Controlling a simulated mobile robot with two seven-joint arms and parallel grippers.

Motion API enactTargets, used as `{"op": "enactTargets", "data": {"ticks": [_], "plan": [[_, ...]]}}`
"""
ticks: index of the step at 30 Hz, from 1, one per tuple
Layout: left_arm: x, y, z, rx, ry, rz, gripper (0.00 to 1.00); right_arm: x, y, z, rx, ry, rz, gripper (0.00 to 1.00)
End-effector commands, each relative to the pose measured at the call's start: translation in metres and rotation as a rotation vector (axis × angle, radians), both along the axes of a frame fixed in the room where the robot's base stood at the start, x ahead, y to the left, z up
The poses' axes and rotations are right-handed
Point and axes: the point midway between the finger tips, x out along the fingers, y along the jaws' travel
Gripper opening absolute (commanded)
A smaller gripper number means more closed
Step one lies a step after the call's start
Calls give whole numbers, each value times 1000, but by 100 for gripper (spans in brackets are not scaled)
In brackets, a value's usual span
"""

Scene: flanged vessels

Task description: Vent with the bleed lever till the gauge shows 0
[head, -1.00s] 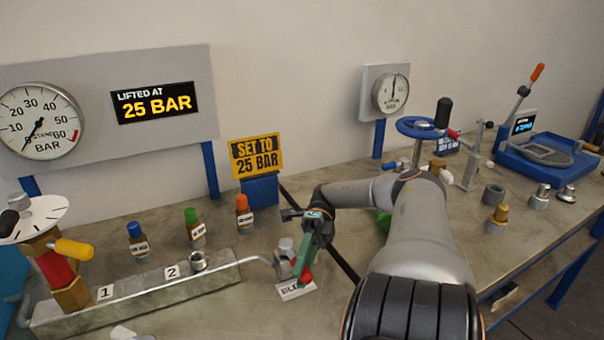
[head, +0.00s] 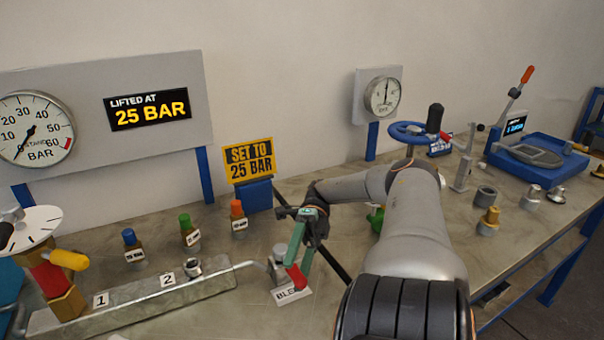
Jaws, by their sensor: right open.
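The bleed lever (head: 297,276) has a red handle and sits at the bleed valve by the right end of the grey manifold (head: 130,306). A white label (head: 290,295) reading "BLE" lies under it, partly covered. My right gripper (head: 302,262), with green fingers, is open and points down right at the red handle. I cannot tell whether the fingers touch it. The large gauge (head: 34,120) on the left panel has its needle pointing down-left, near the low end of the scale. My left gripper is not in view.
A display (head: 150,109) reads "LIFTED AT 25 BAR" and a yellow sign (head: 249,160) reads "SET TO 25 BAR". Blue, green and orange capped valves (head: 190,231) stand behind the manifold. A smaller gauge (head: 382,97), blue handwheel (head: 412,132) and blue lever press (head: 540,158) stand right.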

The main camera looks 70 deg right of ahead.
Motion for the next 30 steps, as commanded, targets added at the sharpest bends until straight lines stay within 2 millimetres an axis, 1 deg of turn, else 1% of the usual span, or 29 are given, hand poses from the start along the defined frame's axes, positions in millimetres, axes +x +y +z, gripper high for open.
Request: {"op": "enactTargets", "data": {"ticks": [1, 11, 16, 17, 20, 21, 30], "plan": [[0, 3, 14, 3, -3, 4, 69, -2, 2, 20, 4, 2, 9, 62], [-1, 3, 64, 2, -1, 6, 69, -14, 29, 61, 11, -4, 14, 62], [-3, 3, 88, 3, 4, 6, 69, -21, 47, 86, 13, -11, 14, 62], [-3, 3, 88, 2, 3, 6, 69, -23, 52, 85, 14, -13, 15, 62], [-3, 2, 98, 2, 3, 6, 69, -31, 67, 93, 15, -14, 13, 62], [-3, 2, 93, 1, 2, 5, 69, -33, 71, 90, 14, -14, 14, 62], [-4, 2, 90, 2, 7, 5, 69, -53, 106, 102, 8, -10, 8, 62]]}}
